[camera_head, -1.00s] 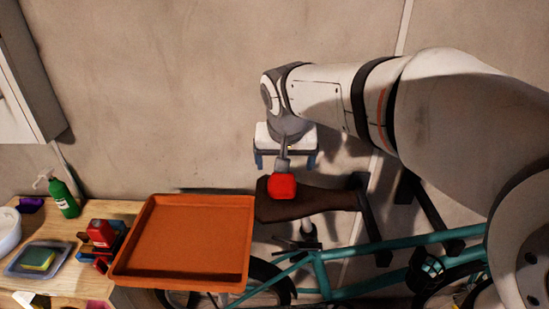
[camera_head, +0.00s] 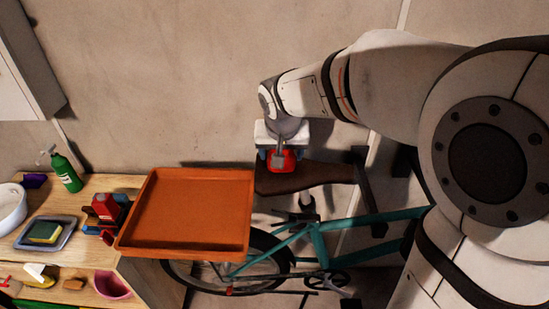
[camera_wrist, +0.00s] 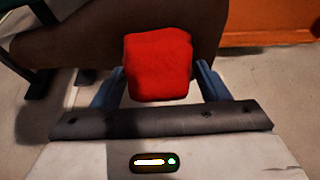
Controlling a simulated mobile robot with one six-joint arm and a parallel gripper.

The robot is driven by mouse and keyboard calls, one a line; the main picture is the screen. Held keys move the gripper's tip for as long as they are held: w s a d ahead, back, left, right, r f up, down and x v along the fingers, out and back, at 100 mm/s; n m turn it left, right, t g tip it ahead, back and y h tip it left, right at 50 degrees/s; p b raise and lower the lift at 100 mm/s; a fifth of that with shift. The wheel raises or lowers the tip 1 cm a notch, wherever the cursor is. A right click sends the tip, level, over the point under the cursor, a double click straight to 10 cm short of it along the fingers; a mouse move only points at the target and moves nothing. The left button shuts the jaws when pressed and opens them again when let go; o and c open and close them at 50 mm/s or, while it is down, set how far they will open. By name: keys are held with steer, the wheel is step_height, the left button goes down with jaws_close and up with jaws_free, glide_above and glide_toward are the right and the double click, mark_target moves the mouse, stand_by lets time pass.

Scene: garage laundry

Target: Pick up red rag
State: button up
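The red rag (camera_head: 283,165) is a small, rounded red bundle on the dark brown bicycle saddle (camera_head: 322,174). In the wrist view the rag (camera_wrist: 160,55) lies in the middle, with the saddle (camera_wrist: 65,50) behind it. My gripper (camera_head: 281,155) is over the rag in the head view and covers part of it. In the wrist view the blue fingers of my gripper (camera_wrist: 160,78) are apart, one on each side of the rag. Narrow gaps show beside the rag, so the gripper is open. I cannot tell how deep the rag sits between them.
An orange tray (camera_head: 182,247) lies just left of the saddle and also shows in the wrist view (camera_wrist: 265,40). The teal bicycle (camera_head: 318,243) is below. A wooden workbench (camera_head: 95,188) holds a green bottle (camera_head: 67,173), a sponge (camera_head: 44,231) and a red object (camera_head: 105,207).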

steer(key=c, duration=0.6)
steer(key=shift+r, duration=0.1)
